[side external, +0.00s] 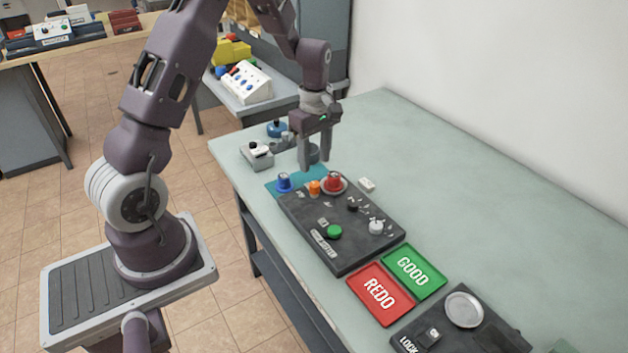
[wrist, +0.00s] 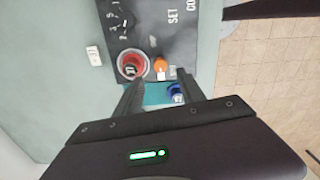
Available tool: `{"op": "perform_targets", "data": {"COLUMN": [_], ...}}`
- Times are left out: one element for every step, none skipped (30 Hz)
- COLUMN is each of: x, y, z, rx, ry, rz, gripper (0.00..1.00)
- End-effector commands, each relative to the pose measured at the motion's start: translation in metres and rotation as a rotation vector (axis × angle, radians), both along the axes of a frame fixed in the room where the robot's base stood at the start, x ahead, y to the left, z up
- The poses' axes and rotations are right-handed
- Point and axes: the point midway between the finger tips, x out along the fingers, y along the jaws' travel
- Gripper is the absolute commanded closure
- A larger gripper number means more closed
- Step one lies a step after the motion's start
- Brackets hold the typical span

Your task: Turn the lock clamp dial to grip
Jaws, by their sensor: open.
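A dark panel (side external: 486,338) marked LOCK is at the bottom right of the side view, partly cut off by the frame. It carries a small dark knob with a light mark (side external: 429,336) beside the lettering and a round silver disc (side external: 464,309). The knob's exact setting is too small to read. My gripper (side external: 313,167) is far from it, over the far end of the bench, fingers down and empty. In the wrist view my open gripper (wrist: 160,78) has its fingers apart, near a red knob (wrist: 132,65) and a blue knob (wrist: 176,92). The lock panel is not in the wrist view.
A dark control panel (side external: 338,262) with green, red, orange and blue knobs stands below my gripper. A red REDO tray (side external: 362,278) and a green GOOD tray (side external: 432,286) lie between it and the lock panel. The bench's right side (side external: 520,210) is clear.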

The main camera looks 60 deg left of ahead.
Motion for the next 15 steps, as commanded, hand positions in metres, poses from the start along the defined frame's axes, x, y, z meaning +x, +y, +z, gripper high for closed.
{"op": "perform_targets", "data": {"x": [0.0,0.0,-0.001,-0.001,-0.001,-0.001,-0.001,-0.002,-0.002,-0.002,-0.002,-0.002,-0.002,-0.002,-0.001], "y": [0.002,0.003,0.003,0.003,0.003,0.002,0.003,0.003,0.002,0.002,0.002,0.002,0.002,0.002,0.002], "z": [-0.008,-0.012,-0.018,-0.023,-0.029,-0.038,-0.044,-0.05,-0.056,-0.061,-0.065,-0.07,-0.072,-0.074,-0.075], "rx": [-0.001,0.0,-0.001,-0.001,-0.002,-0.002,-0.001,-0.001,-0.002,-0.002,-0.001,-0.001,-0.001,-0.001,0.0], "ry": [0.008,0.009,0.011,0.012,0.012,0.012,0.012,0.012,0.01,0.011,0.01,0.01,0.01,0.009,0.008], "rz": [0.018,0.023,0.026,0.026,0.025,0.023,0.023,0.023,0.023,0.022,0.022,0.021,0.021,0.021,0.02], "gripper": [0.53,0.53,0.53,0.53,0.53,0.53,0.53,0.53,0.53,0.53,0.53,0.53,0.53,0.53,0.53]}}
